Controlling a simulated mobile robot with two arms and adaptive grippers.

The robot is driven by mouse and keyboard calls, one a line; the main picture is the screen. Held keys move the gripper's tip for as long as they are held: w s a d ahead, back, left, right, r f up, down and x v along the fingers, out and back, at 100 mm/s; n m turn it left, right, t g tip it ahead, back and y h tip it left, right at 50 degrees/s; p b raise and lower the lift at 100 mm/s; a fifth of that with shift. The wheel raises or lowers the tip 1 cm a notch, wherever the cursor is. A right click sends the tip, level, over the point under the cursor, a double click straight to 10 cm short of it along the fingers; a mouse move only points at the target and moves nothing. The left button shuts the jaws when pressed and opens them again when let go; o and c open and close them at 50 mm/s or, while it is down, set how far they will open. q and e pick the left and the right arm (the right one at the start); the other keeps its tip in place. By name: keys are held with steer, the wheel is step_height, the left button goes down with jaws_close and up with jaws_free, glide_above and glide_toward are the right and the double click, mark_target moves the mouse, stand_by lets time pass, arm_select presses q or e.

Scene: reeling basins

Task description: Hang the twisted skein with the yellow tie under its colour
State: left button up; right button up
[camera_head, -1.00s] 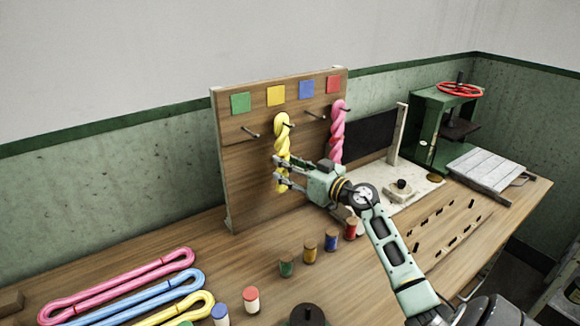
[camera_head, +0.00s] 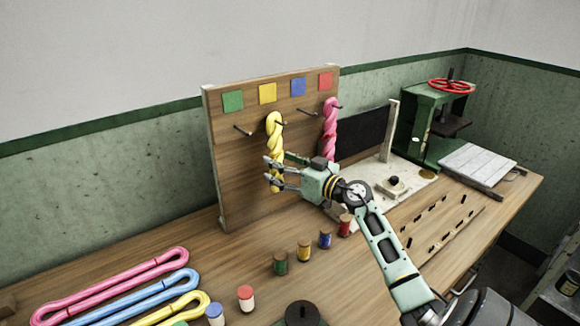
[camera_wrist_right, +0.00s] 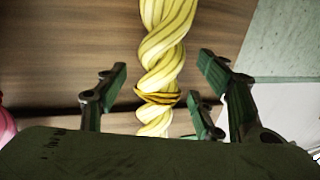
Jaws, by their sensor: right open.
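The yellow twisted skein (camera_head: 275,140) hangs on the wooden peg board (camera_head: 230,185), on the peg below the yellow square (camera_head: 268,93). In the right wrist view, the skein (camera_wrist_right: 165,45) has a yellow-gold tie (camera_wrist_right: 157,97) near its lower end. My right gripper (camera_head: 270,172) is at the lower part of the skein. In the wrist view its open fingers (camera_wrist_right: 155,92) stand on either side of the skein, with gaps between. A pink twisted skein (camera_head: 330,130) hangs on the peg under the red square (camera_head: 325,82). My left gripper is not in view.
Green (camera_head: 232,101) and blue (camera_head: 298,87) squares are also on the board, with a bare peg (camera_head: 243,131) under the green. Several thread spools (camera_head: 304,251) stand in front. Untwisted pink (camera_head: 110,287) and blue (camera_head: 150,291) skeins lie at left. A green press (camera_head: 430,125) stands at right.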

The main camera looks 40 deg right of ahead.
steer(key=s+d, duration=0.1)
steer(key=s, duration=1)
steer(key=shift+s+d, duration=0.35)
steer(key=shift+s, duration=0.05)
steer(key=shift+r, duration=0.1)
